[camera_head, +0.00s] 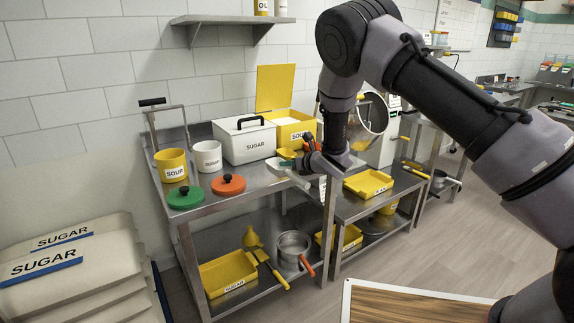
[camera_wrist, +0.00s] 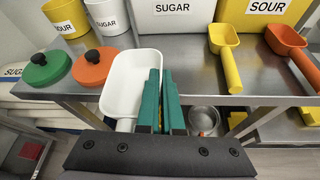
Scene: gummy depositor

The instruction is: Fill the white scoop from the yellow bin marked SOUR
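The bowl looks empty. My gripper (camera_wrist: 161,72) has its green fingers close together at the bowl's right wall and looks shut on it; the contact is partly hidden. In the head view my gripper (camera_head: 290,172) is at the table's front edge. The yellow bin marked SOUR (camera_head: 292,131) stands at the table's back with its lid up; its label also shows in the wrist view (camera_wrist: 267,8).
A white SUGAR bin (camera_head: 244,144) stands left of the SOUR bin. A yellow scoop (camera_wrist: 226,62) and an orange scoop (camera_wrist: 287,42) lie before the bins. Green (camera_head: 185,198) and orange (camera_head: 228,185) lids lie left. A pot (camera_head: 293,249) is on the shelf below.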

